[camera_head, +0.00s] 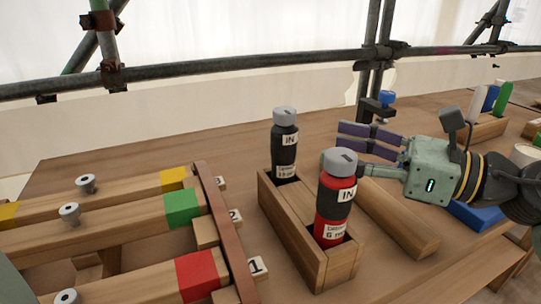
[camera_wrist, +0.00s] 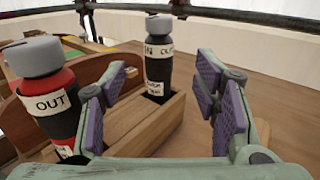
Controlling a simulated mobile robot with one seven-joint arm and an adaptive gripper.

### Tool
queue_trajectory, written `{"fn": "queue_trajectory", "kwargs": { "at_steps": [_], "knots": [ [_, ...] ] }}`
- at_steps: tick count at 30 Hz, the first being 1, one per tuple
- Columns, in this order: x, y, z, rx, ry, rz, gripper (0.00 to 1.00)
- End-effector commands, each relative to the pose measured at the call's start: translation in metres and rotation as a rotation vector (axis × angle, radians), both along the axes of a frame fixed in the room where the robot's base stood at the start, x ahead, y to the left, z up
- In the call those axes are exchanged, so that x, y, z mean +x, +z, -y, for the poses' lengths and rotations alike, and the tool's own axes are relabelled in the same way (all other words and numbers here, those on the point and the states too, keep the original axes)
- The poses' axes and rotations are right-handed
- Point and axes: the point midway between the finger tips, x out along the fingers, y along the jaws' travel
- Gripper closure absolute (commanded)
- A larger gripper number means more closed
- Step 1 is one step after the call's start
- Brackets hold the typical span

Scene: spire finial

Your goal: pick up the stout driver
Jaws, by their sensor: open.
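Two bottle-shaped drivers with grey caps stand upright in a wooden holder (camera_head: 283,238). The red and black driver (camera_head: 333,228) is at the near end and looks the thicker; it also shows at the left of the wrist view (camera_wrist: 43,75), outside the fingers. The black driver (camera_head: 284,150) is at the far end; in the wrist view (camera_wrist: 157,70) it stands ahead, between the fingers in the picture. My gripper (camera_head: 350,150) is open and empty, just right of the holder, level with the caps. The red driver's cap partly hides its lower finger. I cannot read which driver is the stout one.
Left of the holder, wooden beams with yellow, green (camera_head: 183,207) and red (camera_head: 198,275) bands end at a curved brown board (camera_head: 224,235) with number tags. A wooden bar (camera_head: 398,218) lies right of the holder. Scaffold pipes (camera_head: 200,71) cross behind the table.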

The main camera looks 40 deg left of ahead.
Motion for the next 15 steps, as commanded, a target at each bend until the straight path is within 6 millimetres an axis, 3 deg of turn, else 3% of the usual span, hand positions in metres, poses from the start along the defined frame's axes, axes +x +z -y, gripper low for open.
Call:
{"fn": "queue_trajectory", "kwargs": {
  "at_steps": [6,15],
  "knots": [
    [-0.006,0.001,-0.036,-0.003,0.005,-0.001,0.44],
    [-0.011,0.0,-0.063,-0.002,0.005,-0.002,0.44]
  ]
}}
